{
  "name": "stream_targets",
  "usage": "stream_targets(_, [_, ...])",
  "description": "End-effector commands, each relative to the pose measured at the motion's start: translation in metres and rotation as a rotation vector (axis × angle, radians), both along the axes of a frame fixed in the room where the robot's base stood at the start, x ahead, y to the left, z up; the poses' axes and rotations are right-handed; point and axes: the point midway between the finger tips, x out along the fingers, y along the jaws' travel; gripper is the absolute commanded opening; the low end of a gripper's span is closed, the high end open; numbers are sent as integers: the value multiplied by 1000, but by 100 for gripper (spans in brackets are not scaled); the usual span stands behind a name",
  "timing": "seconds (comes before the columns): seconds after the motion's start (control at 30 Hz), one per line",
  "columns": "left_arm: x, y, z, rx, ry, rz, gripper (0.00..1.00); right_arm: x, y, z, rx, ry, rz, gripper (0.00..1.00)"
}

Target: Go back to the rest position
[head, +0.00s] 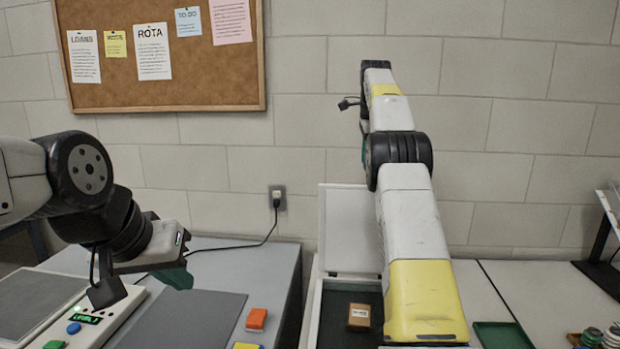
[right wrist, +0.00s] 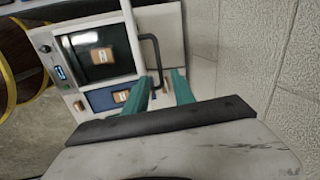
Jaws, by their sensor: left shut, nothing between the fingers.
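My left gripper (head: 175,276) hangs over the left table in the head view, with its green fingers together and nothing between them. It is above the grey panel, beside the device with the green display. My right arm (head: 410,215) stretches up and away in front of the wall, across an open white case. Its fingers are not clear in the head view. In the right wrist view, the two green fingers of my right gripper (right wrist: 160,90) stand apart with nothing between them, high above the furniture.
The device (head: 90,318) and an orange block (head: 256,319) are on the left table. The open case (head: 347,215) holds a small brown box (head: 359,315). A green tray (head: 503,335) and several stacked discs (head: 612,338) are at right. A noticeboard (head: 165,90) hangs on the wall.

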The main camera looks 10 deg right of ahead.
Motion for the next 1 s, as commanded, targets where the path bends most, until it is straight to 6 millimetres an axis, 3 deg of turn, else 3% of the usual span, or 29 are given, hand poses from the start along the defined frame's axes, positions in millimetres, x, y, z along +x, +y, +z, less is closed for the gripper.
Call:
stream_targets(0.03, [0, 0, 0, 0, 0, 0, 0, -10, 0, 16, 2, -16, 45, 31])
stream_targets(0.2, [0, 0, 0, 0, 0, 0, 0, -51, 7, 52, -5, -75, 280, 31])
stream_targets(0.47, [0, 0, 0, 0, 0, 0, 0, -143, 40, 75, -65, -182, 679, 31])
stream_targets(0.6, [0, 0, 0, 0, 0, 0, 0, -203, 64, 68, -124, -240, 903, 31])
stream_targets(0.73, [0, 0, 0, 0, 0, 0, 0, -262, 89, 48, -198, -292, 1111, 31])
stream_targets(1.0, [0, 0, 0, 0, 0, 0, 0, -376, 130, -24, -392, -371, 1507, 31])
